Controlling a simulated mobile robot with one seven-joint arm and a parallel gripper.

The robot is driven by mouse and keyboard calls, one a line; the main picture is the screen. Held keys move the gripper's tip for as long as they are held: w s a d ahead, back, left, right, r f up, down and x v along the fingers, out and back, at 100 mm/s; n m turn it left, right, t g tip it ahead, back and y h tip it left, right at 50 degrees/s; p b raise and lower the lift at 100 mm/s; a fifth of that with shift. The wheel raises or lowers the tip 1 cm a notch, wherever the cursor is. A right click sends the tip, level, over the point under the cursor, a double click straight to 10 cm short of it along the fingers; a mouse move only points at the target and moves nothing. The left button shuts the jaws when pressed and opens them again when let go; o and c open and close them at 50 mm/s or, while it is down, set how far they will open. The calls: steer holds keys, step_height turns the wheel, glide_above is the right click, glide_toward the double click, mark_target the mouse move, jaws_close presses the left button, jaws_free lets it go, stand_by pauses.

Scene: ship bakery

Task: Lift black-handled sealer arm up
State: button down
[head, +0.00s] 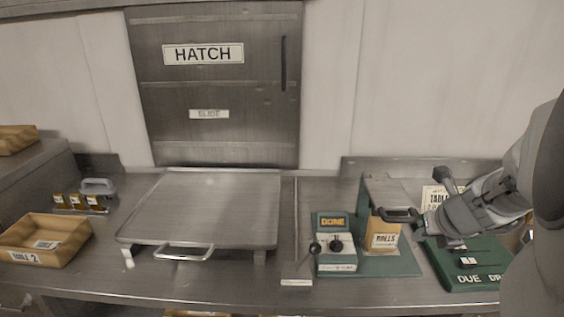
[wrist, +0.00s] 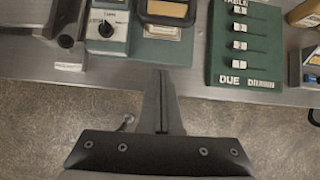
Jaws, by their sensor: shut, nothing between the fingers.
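The sealer stands on a green base (head: 378,265) right of centre. Its grey arm (head: 386,190) lies above a tan bag labelled ROLLS (head: 384,241), with a black looped handle (head: 402,215) at its front end. The handle also shows at the top of the wrist view (wrist: 168,14). My gripper (head: 421,230) is just right of the handle in the head view. In the wrist view my gripper (wrist: 160,74) has its fingers together and empty, pointing toward the sealer's base, apart from the handle.
A green control box with a DONE sign (head: 334,222) stands left of the sealer. A green slider board marked DUE (head: 465,270) is right. A flat metal lid with a front handle (head: 205,205), a TABLE 2 tray (head: 70,250) and the closed hatch (head: 215,110) are further left.

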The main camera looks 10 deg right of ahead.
steer(key=shift+s+d, duration=0.15)
steer(key=shift+d, duration=0.05)
steer(key=b+x, duration=0.4)
steer(key=x, duration=0.6)
steer(key=shift+w+d+r+p, duration=0.1)
steer(key=shift+w+r+p, duration=0.45)
steer(key=shift+r+p, duration=0.25)
steer(key=shift+w+d+r+p, duration=0.15)
steer(key=shift+w+r+p, duration=0.45)
steer(key=shift+r, duration=0.25)
steer(key=shift+r, duration=0.1)
